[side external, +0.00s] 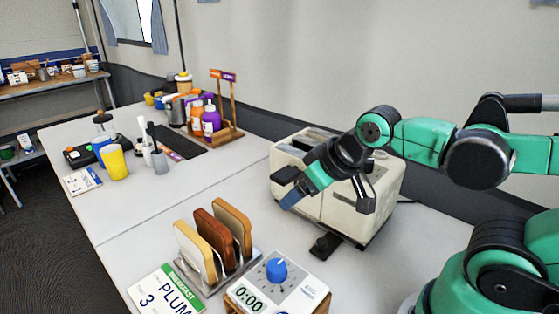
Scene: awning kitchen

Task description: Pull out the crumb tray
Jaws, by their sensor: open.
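A cream toaster (335,207) stands on the pale counter, partly hidden behind my gripper. A dark tab (325,246) sticks out low at its front base, just above the counter; it looks like the crumb tray's handle. The rest of the tray is hidden under the toaster. My gripper (325,190) is open, in front of the toaster's face and higher than the tab, apart from it. Its dark fingers are spread to left and right. I see nothing between them, and cannot tell whether a finger touches the toaster.
A rack (222,267) with bread slices stands in front of the toaster, beside a timer with a blue knob (277,270). A "PLUM" card (165,291) lies at the counter's front edge. Bottles and a yellow cup (114,162) stand farther left.

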